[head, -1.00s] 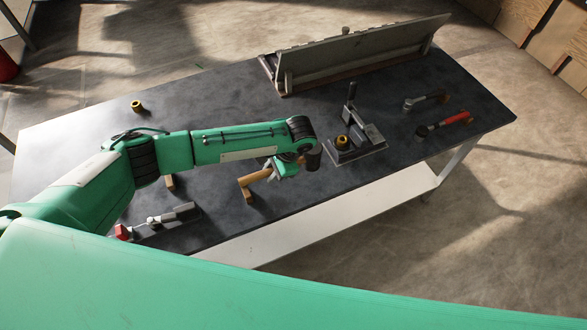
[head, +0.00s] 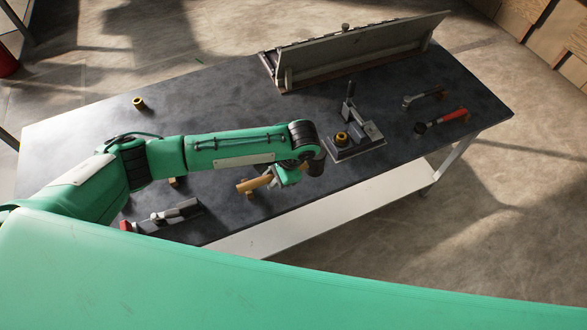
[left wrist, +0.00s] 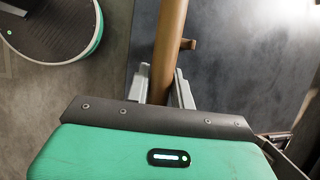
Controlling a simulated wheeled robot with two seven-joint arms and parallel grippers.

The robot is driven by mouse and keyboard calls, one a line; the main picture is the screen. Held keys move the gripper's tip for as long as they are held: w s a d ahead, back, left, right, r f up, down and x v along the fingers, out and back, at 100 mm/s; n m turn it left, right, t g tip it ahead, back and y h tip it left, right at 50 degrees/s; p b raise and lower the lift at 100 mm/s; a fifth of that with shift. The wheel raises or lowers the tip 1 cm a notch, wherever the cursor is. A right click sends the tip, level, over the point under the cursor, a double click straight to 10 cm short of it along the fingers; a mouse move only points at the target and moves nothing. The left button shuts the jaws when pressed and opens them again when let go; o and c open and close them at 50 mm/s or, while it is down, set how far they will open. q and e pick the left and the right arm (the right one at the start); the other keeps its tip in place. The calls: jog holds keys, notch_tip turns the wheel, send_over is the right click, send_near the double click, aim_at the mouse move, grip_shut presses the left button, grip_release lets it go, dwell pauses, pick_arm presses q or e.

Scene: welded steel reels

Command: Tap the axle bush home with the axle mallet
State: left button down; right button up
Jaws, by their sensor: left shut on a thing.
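My left gripper (head: 287,177) is shut on the wooden handle (head: 254,184) of the axle mallet, near the bench's front edge. In the left wrist view the handle (left wrist: 170,35) runs between the two fingers (left wrist: 164,88). A yellow bush (head: 342,138) sits on the steel fixture (head: 368,148), right of the mallet head and apart from it. How deep it sits cannot be told. My right gripper is not in view.
Another yellow bush (head: 138,103) stands at the bench's back left. A red-handled hammer (head: 443,120) and a dark-handled tool (head: 424,97) lie at the right. A tilted panel (head: 360,48) stands at the back. A red-tipped clamp (head: 165,217) lies front left.

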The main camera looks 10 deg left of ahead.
pick_arm(q)
jog(key=s+d+r, duration=0.1)
jog(key=s+r, duration=0.4)
jog(key=s, duration=0.1)
jog(key=shift+s+d+r, duration=0.15)
jog(key=shift+d, duration=0.25)
dwell(0.7)
